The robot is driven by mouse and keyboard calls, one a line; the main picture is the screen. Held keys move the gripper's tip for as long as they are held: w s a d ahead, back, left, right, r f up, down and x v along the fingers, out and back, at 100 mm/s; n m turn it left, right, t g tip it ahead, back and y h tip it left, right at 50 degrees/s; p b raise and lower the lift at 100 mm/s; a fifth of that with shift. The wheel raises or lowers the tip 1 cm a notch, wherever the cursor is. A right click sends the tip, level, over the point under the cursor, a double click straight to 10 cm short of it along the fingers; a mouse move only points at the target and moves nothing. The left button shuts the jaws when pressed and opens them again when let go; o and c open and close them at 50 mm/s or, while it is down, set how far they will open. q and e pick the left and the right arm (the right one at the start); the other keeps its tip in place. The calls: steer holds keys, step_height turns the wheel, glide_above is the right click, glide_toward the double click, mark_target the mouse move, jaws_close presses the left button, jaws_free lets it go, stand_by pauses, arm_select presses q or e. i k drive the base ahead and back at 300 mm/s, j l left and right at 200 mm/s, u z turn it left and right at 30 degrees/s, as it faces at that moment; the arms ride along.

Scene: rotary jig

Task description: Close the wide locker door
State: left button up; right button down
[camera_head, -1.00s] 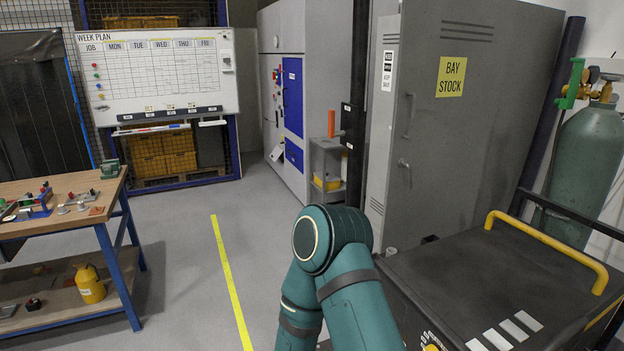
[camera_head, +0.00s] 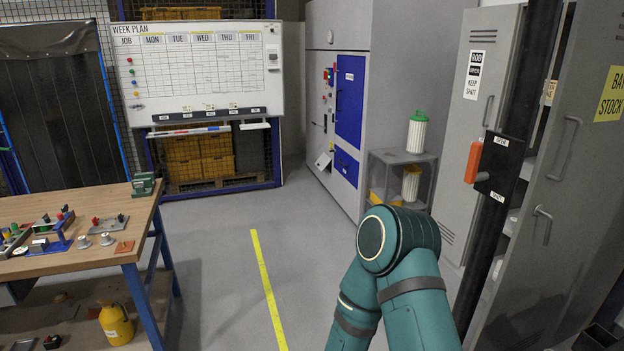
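The wide locker door (camera_head: 590,190) is a grey panel at the right edge with a yellow "BAY STOCK" sign (camera_head: 610,96) and grey handles (camera_head: 543,224). It appears to stand ajar, with a gap between its near-left edge and the dark post. Some of the locker interior shows through that gap. Its right side is cut off by the frame. A teal arm of mine (camera_head: 398,240) is bent at the bottom middle, left of the locker. Neither gripper shows.
A dark post with a black plate marked "OPEN" (camera_head: 501,163) and an orange handle (camera_head: 474,162) stands before the locker. A narrower grey door (camera_head: 467,140) is left of it. A small shelf (camera_head: 372,172) stands behind. A workbench (camera_head: 136,225) is left; floor between is clear.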

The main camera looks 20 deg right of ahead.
mark_target(577, 177)
steer(key=i+z, duration=0.75)
steer(key=i+j+z, duration=0.2)
steer(key=z, duration=0.2)
steer(key=i+z, duration=0.2)
steer(key=z, duration=0.25)
steer(key=i+j+z, duration=0.15)
steer(key=z, duration=0.35)
steer(key=i+j+z, duration=0.15)
steer(key=z, duration=0.3)
